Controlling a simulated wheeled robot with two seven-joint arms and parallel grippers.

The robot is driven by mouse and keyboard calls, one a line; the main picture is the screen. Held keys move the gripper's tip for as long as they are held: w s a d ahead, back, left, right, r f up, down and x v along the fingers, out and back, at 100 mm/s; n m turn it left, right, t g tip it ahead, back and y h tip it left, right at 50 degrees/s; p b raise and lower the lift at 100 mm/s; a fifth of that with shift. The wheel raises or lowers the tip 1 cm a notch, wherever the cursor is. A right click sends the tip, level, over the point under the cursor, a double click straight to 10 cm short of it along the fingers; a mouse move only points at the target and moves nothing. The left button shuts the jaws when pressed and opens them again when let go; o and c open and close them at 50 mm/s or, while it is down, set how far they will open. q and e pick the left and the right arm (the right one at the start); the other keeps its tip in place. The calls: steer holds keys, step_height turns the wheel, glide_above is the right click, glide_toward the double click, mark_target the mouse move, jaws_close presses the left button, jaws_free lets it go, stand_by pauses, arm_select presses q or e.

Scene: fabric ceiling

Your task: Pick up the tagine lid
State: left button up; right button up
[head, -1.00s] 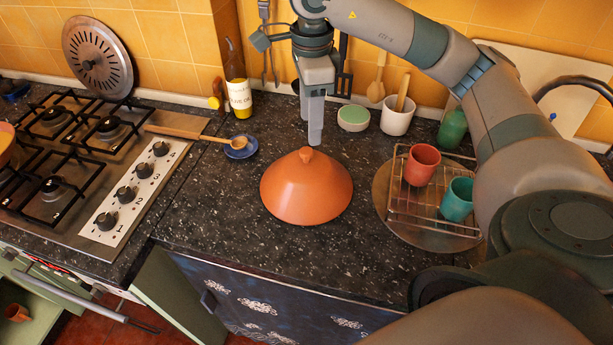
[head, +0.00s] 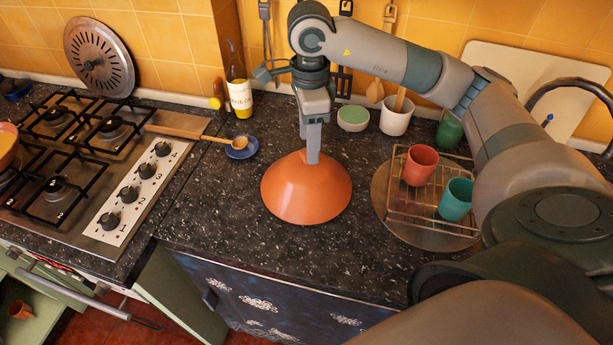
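The tagine lid (head: 305,195) is an orange-brown clay cone resting on the dark speckled counter. My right gripper (head: 312,145) points down at the top of the lid, and its fingertips overlap the peak in the picture. The knob is hidden behind the fingers. The fingers are seen nearly edge-on, so I cannot tell whether they are apart or closed on the knob. My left gripper is not in view.
A wire rack (head: 435,200) with a red cup (head: 420,165) and a teal cup (head: 455,199) stands right of the lid. A blue saucer (head: 240,149) with a wooden spoon and a gas hob (head: 90,165) lie left. The counter in front is clear.

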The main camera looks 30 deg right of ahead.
mark_target(306, 171)
steer(key=shift+f+p, duration=0.3)
steer(key=shift+p, duration=0.05)
steer(key=f, duration=0.1)
steer(key=f+p, duration=0.1)
steer(key=f, duration=0.1)
steer(key=shift+w+a, duration=0.2)
steer(key=shift+f, duration=0.4)
jaws_close()
